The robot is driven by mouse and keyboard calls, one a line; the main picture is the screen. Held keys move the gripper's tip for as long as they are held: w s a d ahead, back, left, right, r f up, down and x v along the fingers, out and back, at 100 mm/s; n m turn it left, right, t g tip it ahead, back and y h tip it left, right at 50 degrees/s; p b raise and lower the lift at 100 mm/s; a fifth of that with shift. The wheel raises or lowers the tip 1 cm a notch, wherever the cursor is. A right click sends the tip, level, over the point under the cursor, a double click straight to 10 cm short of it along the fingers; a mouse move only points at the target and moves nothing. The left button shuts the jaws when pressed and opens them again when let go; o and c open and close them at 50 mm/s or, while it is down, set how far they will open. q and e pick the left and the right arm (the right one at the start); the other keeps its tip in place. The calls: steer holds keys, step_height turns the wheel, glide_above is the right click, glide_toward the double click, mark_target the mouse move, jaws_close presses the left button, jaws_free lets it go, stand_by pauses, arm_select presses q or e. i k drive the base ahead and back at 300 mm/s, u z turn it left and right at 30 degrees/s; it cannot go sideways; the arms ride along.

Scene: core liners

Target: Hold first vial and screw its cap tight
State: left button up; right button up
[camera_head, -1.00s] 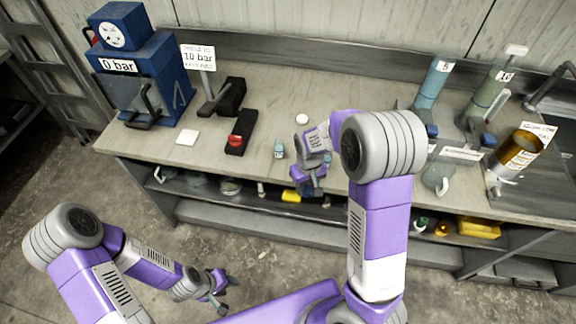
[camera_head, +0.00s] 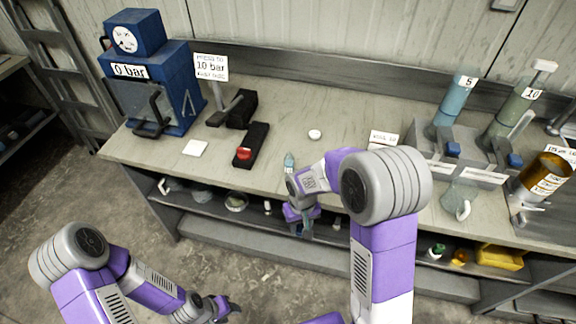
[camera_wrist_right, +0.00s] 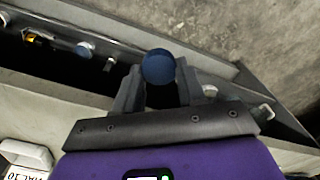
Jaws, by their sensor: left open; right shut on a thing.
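A small pale-blue vial (camera_head: 289,161) stands near the front edge of the bench; whether it has a cap is too small to tell. My right gripper (camera_head: 304,228) is low at the bench's front edge, to the right of and in front of that vial. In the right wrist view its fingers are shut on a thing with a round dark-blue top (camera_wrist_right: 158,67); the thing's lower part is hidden. My left gripper (camera_head: 226,308) is open and empty, low over the floor, away from the bench.
A blue press (camera_head: 160,90) stands at the bench's back left, near a black stand with a red part (camera_head: 244,153). A white dish (camera_head: 314,134) and a white square (camera_head: 195,148) lie on the bench. Tall tubes (camera_head: 456,100) stand at right. The shelf below holds several small items.

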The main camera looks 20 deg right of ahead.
mark_target(289, 160)
steer(key=u, duration=1.95)
steer(key=i, duration=2.05)
steer(key=z, duration=4.15)
steer(key=i, duration=0.55)
steer(key=z, duration=0.05)
